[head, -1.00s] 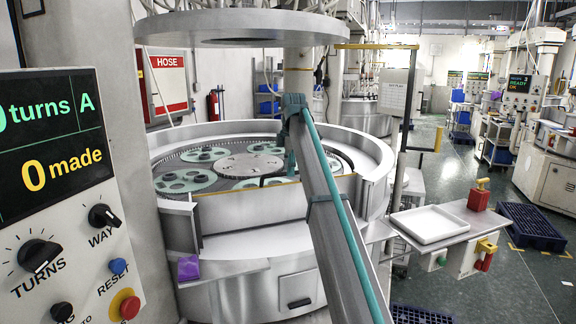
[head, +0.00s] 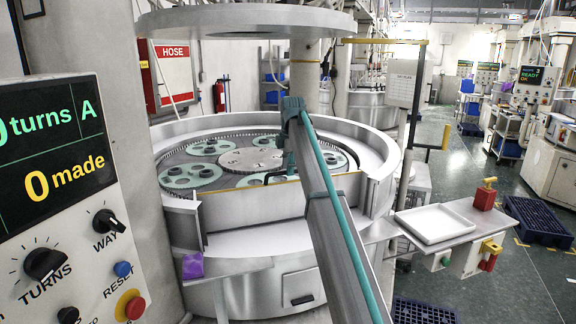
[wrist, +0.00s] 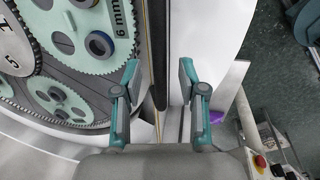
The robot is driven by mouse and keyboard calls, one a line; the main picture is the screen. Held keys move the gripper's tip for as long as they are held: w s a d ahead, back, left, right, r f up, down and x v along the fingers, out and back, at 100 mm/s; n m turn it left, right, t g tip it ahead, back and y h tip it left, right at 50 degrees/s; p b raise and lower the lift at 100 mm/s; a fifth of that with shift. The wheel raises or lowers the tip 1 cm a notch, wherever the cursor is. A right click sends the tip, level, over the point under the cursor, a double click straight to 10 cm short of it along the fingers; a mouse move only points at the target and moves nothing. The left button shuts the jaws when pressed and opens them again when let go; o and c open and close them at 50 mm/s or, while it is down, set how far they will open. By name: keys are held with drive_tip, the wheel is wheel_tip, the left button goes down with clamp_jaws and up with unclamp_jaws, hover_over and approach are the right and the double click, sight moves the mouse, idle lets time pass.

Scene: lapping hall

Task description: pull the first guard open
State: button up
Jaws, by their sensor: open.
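The first guard appears to be the low metal front panel (head: 245,208) of the round lapping machine, with a yellow strip along its top edge. It stands upright and closes the front of the basin. In the wrist view the guard's top edge (wrist: 157,45) runs as a narrow dark and yellow strip between my fingers. My gripper (wrist: 158,78) is open, with one teal finger on each side of that strip. I cannot tell whether either finger touches it. In the head view my arm hides part of the guard and most of the gripper.
Toothed green carriers (head: 190,177) lie on the plate behind the guard. A round cover (head: 245,24) hangs above. A control panel (head: 62,190) is at left, a purple block (head: 193,266) on the front ledge. A white tray (head: 434,224) is at right.

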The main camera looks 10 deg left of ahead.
drive_tip(key=shift+f, duration=0.4)
clamp_jaws()
